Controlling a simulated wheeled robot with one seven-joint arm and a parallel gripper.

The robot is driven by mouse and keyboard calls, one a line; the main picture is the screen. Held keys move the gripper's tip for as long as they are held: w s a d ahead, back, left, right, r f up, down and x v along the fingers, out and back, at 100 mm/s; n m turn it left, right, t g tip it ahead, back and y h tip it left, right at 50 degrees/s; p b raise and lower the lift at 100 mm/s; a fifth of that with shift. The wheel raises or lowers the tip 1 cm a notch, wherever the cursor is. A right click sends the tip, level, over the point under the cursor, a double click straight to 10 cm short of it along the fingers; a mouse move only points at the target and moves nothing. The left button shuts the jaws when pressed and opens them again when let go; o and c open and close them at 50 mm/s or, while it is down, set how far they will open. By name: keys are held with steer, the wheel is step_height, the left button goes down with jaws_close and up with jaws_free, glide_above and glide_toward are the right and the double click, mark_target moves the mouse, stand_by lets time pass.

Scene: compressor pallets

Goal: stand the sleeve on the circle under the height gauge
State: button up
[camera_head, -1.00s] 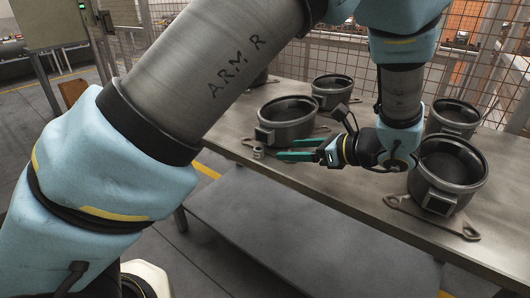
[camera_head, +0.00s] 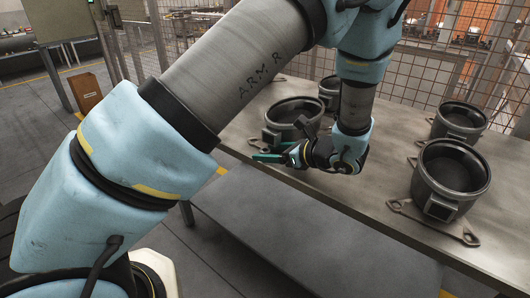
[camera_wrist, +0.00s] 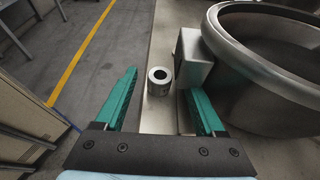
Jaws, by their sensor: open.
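The sleeve, a short grey ring-shaped cylinder with a dark bore, stands upright (camera_wrist: 159,90) near the bench edge in the wrist view. My gripper (camera_wrist: 159,79) is open, with one green finger on each side of the sleeve and a gap visible on both sides. The sleeve's top faces the wrist camera. In the head view my gripper (camera_head: 255,151) points left over the front edge of the bench, and I cannot make out the sleeve there. I cannot identify the height gauge or the circle in either view.
A grey pot with a box on its side (camera_wrist: 193,58) stands close to the right finger; it also shows in the head view (camera_head: 293,112). Another pot (camera_head: 450,176) stands on a flat plate at right. The bench (camera_head: 370,190) is clear between them. Mesh fencing is behind.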

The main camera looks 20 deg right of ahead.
jaws_close()
stand_by(0.5)
